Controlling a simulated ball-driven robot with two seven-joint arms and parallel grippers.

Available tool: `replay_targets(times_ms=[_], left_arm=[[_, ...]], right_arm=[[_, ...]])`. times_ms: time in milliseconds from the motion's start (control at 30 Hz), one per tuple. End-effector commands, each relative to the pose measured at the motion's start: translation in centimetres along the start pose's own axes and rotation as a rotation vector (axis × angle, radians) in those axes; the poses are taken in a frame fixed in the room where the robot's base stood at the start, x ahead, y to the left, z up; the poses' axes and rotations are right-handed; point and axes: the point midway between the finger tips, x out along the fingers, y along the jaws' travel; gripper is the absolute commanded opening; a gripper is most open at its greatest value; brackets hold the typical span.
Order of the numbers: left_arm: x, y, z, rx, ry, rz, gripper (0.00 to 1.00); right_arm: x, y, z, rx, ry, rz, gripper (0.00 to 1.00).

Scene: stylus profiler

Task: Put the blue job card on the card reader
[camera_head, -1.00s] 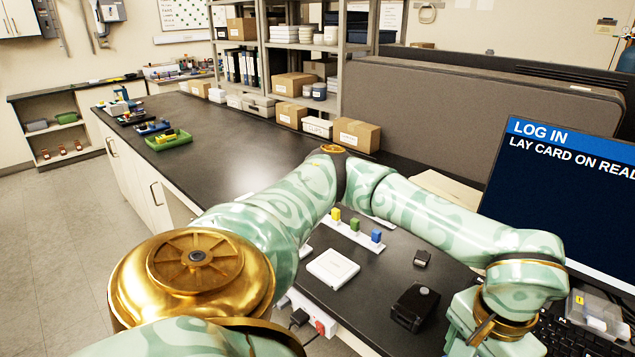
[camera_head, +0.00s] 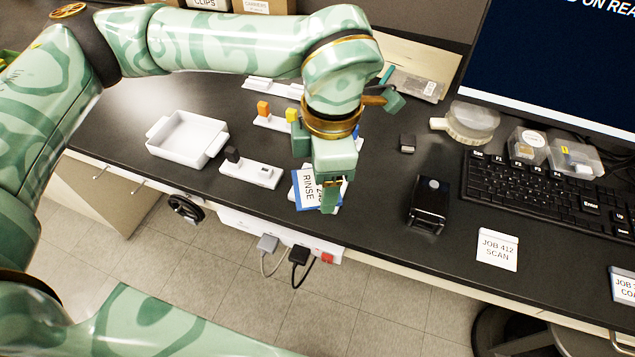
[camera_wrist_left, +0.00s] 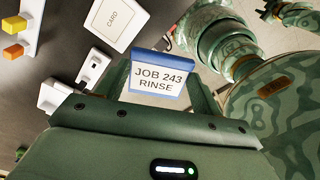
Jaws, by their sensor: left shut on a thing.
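My left gripper (camera_head: 322,178) points down over the bench front and is shut on the blue job card (camera_head: 307,188). The card is white with a blue band and reads JOB 243 RINSE in the left wrist view (camera_wrist_left: 160,78), where it sits between the fingers (camera_wrist_left: 162,92). The card reader, a white square pad marked CARD (camera_wrist_left: 114,20), lies just beyond the card in the wrist view. In the head view the gripper and card hide most or all of it. Whether the card touches the pad cannot be told. My right gripper is not clearly in view.
A white strip (camera_head: 250,172) with a black stick and a white tray (camera_head: 187,136) stand left. A black device (camera_head: 429,204), a keyboard (camera_head: 545,190), a JOB 412 SCAN card (camera_head: 497,249) and another blue-edged card (camera_head: 624,284) are right. Bench between device and gripper is clear.

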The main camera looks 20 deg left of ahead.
Motion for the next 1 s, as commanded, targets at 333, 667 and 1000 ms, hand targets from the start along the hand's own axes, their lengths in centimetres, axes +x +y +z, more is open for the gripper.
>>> replay_targets(times_ms=[333,667,1000], left_arm=[[-0.9,-2.8,3.8,-0.906,0.021,-0.060,0.26],[0.8,0.6,3.5,-1.074,0.027,-0.073,0.26],[6.7,8.4,2.2,-1.065,0.028,-0.074,0.26]], right_arm=[[1.0,0.2,0.4,-0.003,-0.007,0.002,0.36],[1.3,-0.1,0.1,-0.004,-0.002,-0.002,0.36],[2.4,-0.7,0.1,-0.001,-0.005,-0.011,0.36]])
